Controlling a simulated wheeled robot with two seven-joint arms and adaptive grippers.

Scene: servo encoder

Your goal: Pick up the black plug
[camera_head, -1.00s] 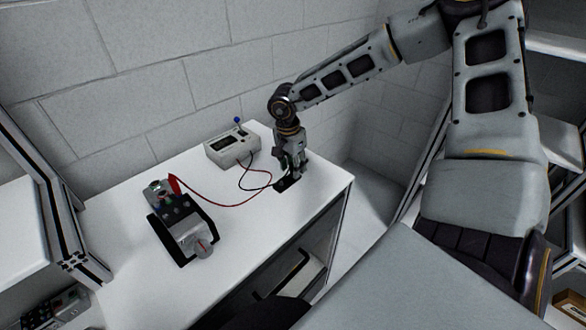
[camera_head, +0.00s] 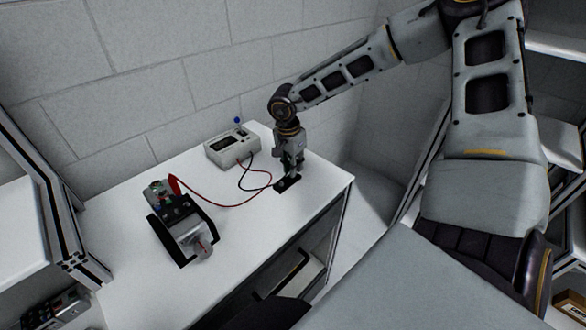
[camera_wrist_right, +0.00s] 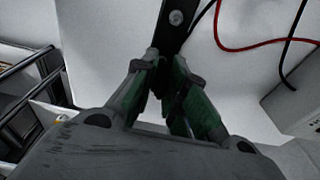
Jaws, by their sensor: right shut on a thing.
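The black plug is at the end of a thin black cable (camera_head: 246,181) by the table's right edge, mostly hidden by my right gripper (camera_head: 290,174). This gripper points down and is shut on the plug, low over a small black piece (camera_head: 286,187) on the white table. In the right wrist view, the green-sided fingers of my right gripper (camera_wrist_right: 163,78) come together at the near end of a black strip (camera_wrist_right: 173,35) bearing a round grey spot. The plug's own outline cannot be made out there. My left gripper is not in view.
A beige meter box (camera_head: 232,148) with a blue-tipped lever stands behind. A red cable (camera_head: 225,206) runs from it to a grey and black servo device (camera_head: 182,222) at left. The white table top (camera_head: 240,238) is clear in front. A wall stands behind.

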